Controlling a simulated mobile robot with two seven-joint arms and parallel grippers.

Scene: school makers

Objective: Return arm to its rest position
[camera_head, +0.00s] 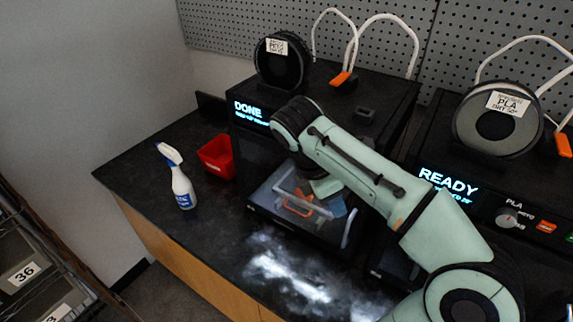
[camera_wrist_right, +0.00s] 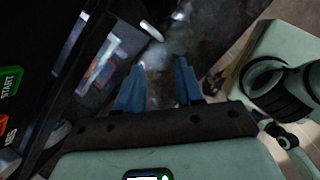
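My right arm (camera_head: 355,165) comes in from the lower right and reaches across the front of the left printer (camera_head: 375,92), whose display reads DONE. Its wrist bends down in front of that printer, and my right gripper (camera_head: 338,207) shows there only in part, with blue fingers. In the right wrist view my right gripper (camera_wrist_right: 158,84) has its two blue fingers apart, with nothing between them. Beyond the fingers lies the dark, shiny countertop. My left arm and gripper are not in view.
A spray bottle (camera_head: 181,180) and a red bin (camera_head: 217,157) stand on the black countertop (camera_head: 140,170), left of the printer. An orange item (camera_head: 300,207) shows at the printer's front. A second printer (camera_head: 455,195) reading READY stands at right. Shelving (camera_head: 30,262) is at far left.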

